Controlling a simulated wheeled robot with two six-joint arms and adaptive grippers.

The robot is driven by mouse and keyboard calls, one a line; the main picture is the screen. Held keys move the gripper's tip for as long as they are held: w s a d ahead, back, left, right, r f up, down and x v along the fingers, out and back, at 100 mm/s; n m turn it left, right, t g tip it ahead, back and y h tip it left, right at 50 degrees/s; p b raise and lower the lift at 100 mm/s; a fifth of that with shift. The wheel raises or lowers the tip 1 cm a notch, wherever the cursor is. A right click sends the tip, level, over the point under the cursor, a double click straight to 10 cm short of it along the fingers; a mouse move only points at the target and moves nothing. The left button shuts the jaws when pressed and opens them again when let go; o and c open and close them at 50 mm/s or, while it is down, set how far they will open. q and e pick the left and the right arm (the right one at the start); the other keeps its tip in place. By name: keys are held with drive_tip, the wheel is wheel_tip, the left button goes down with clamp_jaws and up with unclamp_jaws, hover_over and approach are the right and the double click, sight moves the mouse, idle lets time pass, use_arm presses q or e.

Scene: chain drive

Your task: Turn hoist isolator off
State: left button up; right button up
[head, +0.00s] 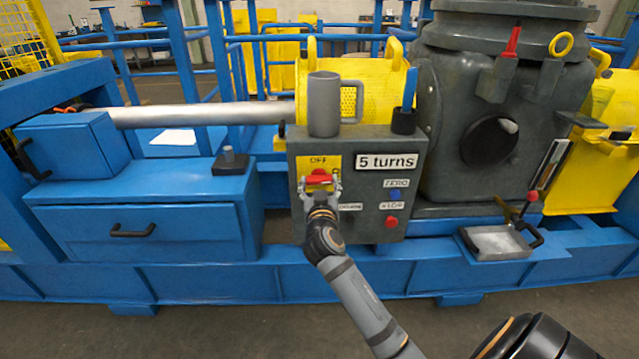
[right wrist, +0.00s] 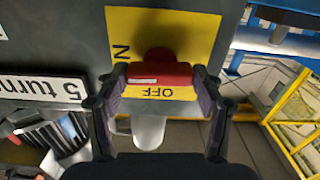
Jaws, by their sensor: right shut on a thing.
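The hoist isolator is a red rotary handle (head: 319,178) on a yellow plate (head: 333,162) at the left of the grey control box (head: 364,223). OFF is printed above the handle in the head view. My right gripper (head: 320,190) is at the handle, shut on it. In the right wrist view the red handle (right wrist: 160,73) lies crosswise between the two fingers (right wrist: 158,88), with a pale mark toward its left half. There OFF reads upside down below it, and part of another word ending in N shows at left. My left gripper is not in view.
A grey mug (head: 323,104) and a black holder (head: 404,121) with a blue item stand on the box. A blue button (head: 395,195) and a red button (head: 391,222) sit right of the handle. A metal tray (head: 495,243) is further right.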

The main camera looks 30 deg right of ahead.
drive_tip(key=shift+r, duration=0.1)
drive_tip(key=shift+n+p, duration=0.35)
drive_tip(key=shift+n, duration=0.25)
drive_tip(key=shift+r+n+p, duration=0.1)
drive_tip(key=shift+n+p, duration=0.45)
drive_tip(key=shift+n, duration=0.25)
drive_tip(key=n+p, duration=0.3)
drive_tip(key=n, duration=0.3)
drive_tip(key=n+p, duration=0.3)
drive_tip(key=n, duration=0.3)
drive_tip(key=shift+p, duration=0.35)
drive_tip(key=shift+n, duration=0.4)
use_arm(q)
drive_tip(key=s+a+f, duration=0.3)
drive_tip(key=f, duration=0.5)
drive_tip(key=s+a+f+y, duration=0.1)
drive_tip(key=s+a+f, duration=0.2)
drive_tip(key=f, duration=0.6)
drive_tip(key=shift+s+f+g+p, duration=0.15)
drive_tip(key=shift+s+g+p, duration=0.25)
drive_tip(key=shift+p, duration=0.05)
use_arm(e)
drive_tip(key=shift+f+n, duration=0.2)
drive_tip(key=shift+n, duration=0.6)
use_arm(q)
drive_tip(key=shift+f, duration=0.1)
use_arm(e)
drive_tip(key=shift+f, duration=0.1)
